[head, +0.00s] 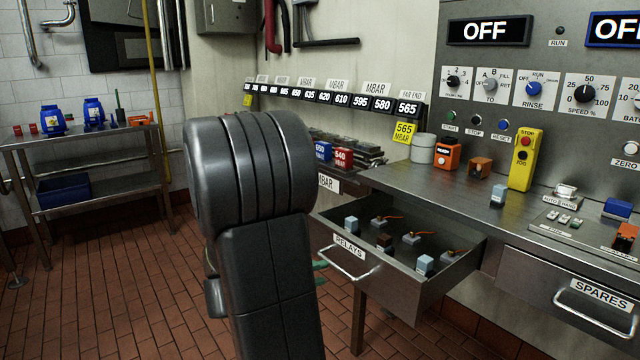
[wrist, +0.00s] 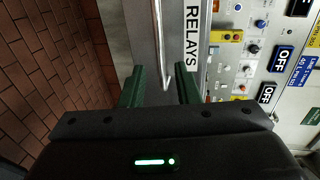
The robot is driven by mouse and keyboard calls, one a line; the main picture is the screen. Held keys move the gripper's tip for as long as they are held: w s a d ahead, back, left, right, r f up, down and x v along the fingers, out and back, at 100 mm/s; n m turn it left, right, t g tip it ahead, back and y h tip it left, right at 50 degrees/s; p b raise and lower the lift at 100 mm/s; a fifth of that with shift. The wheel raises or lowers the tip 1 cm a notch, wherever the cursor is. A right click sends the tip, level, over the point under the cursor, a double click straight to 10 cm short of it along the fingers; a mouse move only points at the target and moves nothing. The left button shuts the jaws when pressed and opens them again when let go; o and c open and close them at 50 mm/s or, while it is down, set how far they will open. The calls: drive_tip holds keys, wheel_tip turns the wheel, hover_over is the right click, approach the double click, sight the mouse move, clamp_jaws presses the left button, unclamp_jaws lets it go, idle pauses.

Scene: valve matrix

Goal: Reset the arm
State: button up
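My arm stands large in the middle of the head view and hides most of my gripper; only a bit of green finger shows near the drawer handle. In the wrist view my gripper (wrist: 160,80) has its two green fingers apart, with a clear gap between them. The metal handle (wrist: 158,40) of the RELAYS drawer runs up the picture from the gap. I cannot tell how near the fingers are to it in depth. The RELAYS drawer (head: 345,245) is pulled open in the head view, with several small relays inside.
A steel bench (head: 450,190) with a yellow STOP box (head: 525,160) and an orange block (head: 447,154) runs along the right. The SPARES drawer (head: 570,295) is shut. A side table (head: 100,185) stands at the left. The tiled floor (head: 120,290) between is clear.

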sight(339, 268)
drive_tip(key=b+x, duration=0.1)
drive_tip(key=x, duration=0.6)
drive_tip(key=shift+w+d, duration=0.15)
